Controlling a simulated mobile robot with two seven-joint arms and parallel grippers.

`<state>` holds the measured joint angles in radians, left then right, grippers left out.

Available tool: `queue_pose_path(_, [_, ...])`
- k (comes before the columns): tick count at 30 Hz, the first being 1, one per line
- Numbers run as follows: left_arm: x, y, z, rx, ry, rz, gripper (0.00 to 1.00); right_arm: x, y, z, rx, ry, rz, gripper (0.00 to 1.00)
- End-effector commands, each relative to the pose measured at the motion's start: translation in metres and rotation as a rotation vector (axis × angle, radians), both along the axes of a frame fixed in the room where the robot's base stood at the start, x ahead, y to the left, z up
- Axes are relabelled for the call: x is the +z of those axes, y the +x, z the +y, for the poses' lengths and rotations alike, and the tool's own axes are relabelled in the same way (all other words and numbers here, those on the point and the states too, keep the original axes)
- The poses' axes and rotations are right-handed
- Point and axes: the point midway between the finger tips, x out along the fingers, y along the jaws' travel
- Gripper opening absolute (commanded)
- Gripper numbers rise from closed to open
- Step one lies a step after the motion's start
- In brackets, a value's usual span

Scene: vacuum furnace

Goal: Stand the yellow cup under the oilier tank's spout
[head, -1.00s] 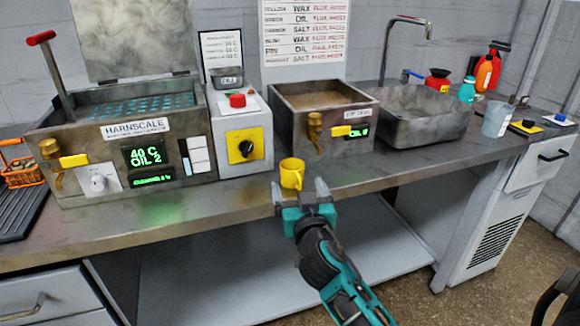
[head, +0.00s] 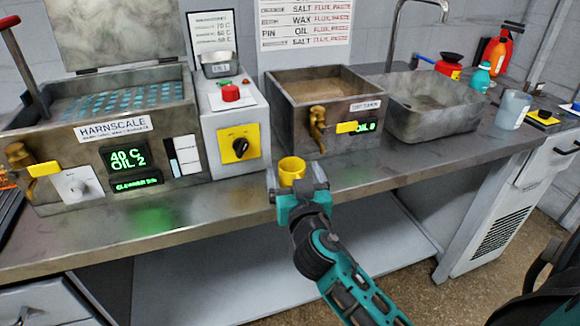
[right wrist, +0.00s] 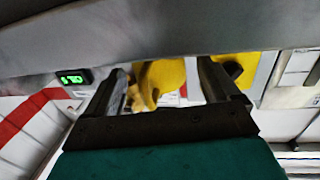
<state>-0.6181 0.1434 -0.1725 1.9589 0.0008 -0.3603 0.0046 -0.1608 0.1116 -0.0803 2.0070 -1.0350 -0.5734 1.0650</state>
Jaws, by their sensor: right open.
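The yellow cup (head: 291,170) stands upright on the counter near its front edge, below and left of the smaller tank's brass spout (head: 318,128). My right gripper (head: 296,182) is open, with its fingers on either side of the cup. The right wrist view shows part of the cup (right wrist: 168,80) between the fingers; contact cannot be told. The smaller tank (head: 350,115) has a green display that starts with OIL; its last character is hard to read. The large Harnscale tank (head: 100,155) shows 40 C, OIL 2, and has a brass spout (head: 20,160). My left gripper is out of view.
A grey control box (head: 225,110) with a red button and black knob stands between the tanks. A metal sink (head: 440,120) with a tap is right of the smaller tank. The counter front (head: 180,215) is clear.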

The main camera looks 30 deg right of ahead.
Motion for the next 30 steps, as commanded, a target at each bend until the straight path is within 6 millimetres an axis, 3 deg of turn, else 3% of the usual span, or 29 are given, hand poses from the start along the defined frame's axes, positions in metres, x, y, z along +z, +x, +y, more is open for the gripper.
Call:
queue_pose_path(10, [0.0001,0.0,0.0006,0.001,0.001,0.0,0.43,-0.0001,-0.0009,0.0004,0.0,0.0,0.0,0.87])
queue_pose_path(30, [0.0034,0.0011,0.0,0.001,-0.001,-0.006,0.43,0.0004,-0.0006,0.0003,0.0,0.0,-0.001,0.23])
